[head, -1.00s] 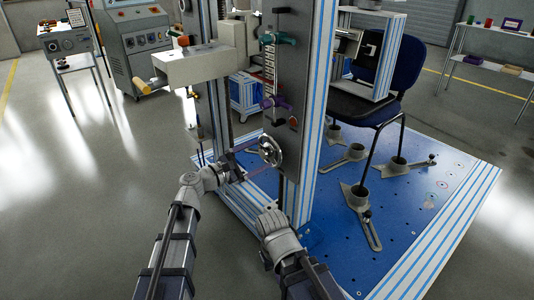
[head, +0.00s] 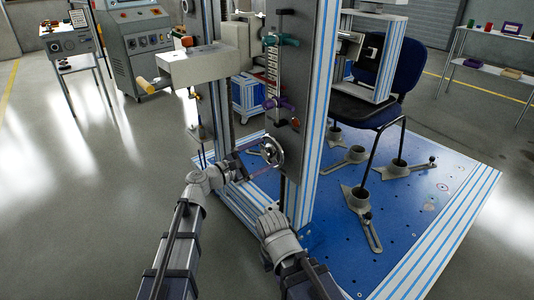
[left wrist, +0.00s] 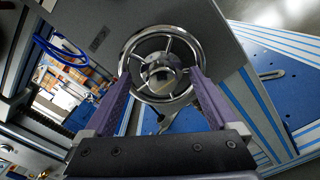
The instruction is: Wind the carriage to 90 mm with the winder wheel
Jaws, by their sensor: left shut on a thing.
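The winder wheel (head: 280,150) is a chrome spoked handwheel on the face of the grey upright column (head: 299,75). In the left wrist view the wheel (left wrist: 160,36) sits between the two purple fingers of my left gripper (left wrist: 161,82). The fingers are on opposite sides of its rim, and the gripper is shut on it. In the head view my left gripper (head: 262,160) reaches the wheel from the left. My right arm ends low in front of the column; its fingers cannot be made out. A scale strip (head: 271,68) runs up the column; its reading is too small to tell.
A purple handle (head: 278,103) and a teal handle (head: 280,40) stick out of the column above the wheel. A pale box (head: 190,68) overhangs at left. Open floor lies left.

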